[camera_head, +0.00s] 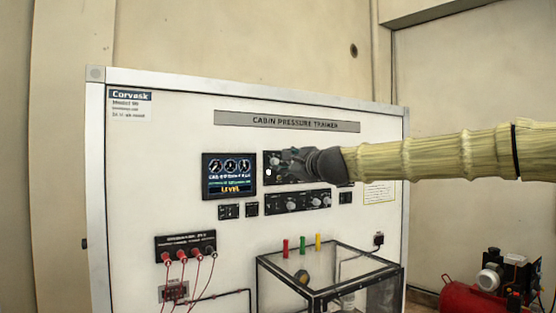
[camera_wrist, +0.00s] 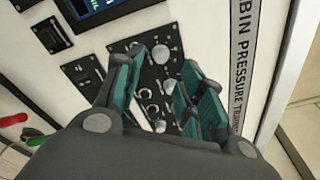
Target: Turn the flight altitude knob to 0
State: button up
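A black control panel (camera_head: 270,157) with pale round knobs sits right of the display, largely hidden by my gripper (camera_head: 280,165) in the head view. In the wrist view, the panel (camera_wrist: 150,75) lies beyond my gripper (camera_wrist: 161,60), whose green-padded fingers are apart. A silver knob (camera_wrist: 161,54) shows between the fingertips, with smaller knobs farther down the panel. I see no clear contact between finger and knob. The labels are too small to read, so I cannot tell which knob is flight altitude or where it points.
The display (camera_head: 229,176) reads LEVEL. A second knob panel (camera_head: 298,201) is below. A clear box with a black frame (camera_head: 330,292) juts out underneath. Red leads (camera_head: 181,254) hang at lower left. A red compressor (camera_head: 470,298) stands at lower right.

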aim_at(277, 162)
jog(key=p+x, duration=0.1)
jog(key=x, duration=0.2)
jog(key=shift+a+r, duration=0.15)
jog(key=shift+r, duration=0.05)
jog(key=shift+p+x, duration=0.4)
jog(key=shift+x, duration=0.35)
jog(key=shift+f, duration=0.1)
jog(key=shift+c, duration=0.3)
